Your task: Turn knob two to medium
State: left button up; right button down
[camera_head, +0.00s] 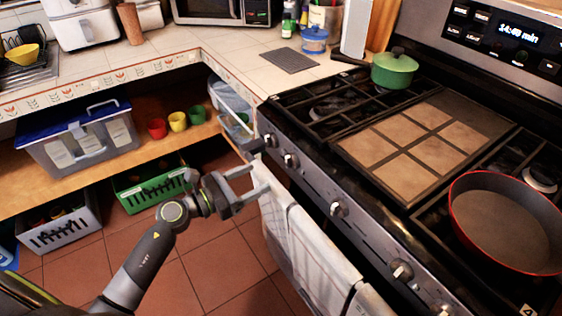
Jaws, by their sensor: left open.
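The stove (365,215) has a row of silver knobs along its slanted front panel. The second knob from the far left end (291,160) sits beside the first knob (269,140). No mark showing the second knob's setting can be made out. My left gripper (258,174) is open and empty, in front of the stove's left end. Its fingers point toward the panel, to the left of and slightly below the second knob. It appears apart from the knob. My right gripper is not in view.
A towel (310,245) hangs on the stove front below the knobs. More knobs, including a middle one (338,209), run to the right. A green pot (393,70) and a red pan (507,225) stand on top. Open shelves (85,175) are at left.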

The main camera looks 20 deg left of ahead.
aim_at(286, 164)
pick_arm(q)
jog(key=p+x, duration=0.1)
jog(key=x, duration=0.7)
jog(key=shift+w+d, duration=0.3)
jog(key=shift+w, duration=0.05)
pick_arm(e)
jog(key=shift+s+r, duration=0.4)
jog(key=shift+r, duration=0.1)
pick_arm(q)
jog(key=c, duration=1)
jog(key=shift+o, duration=0.2)
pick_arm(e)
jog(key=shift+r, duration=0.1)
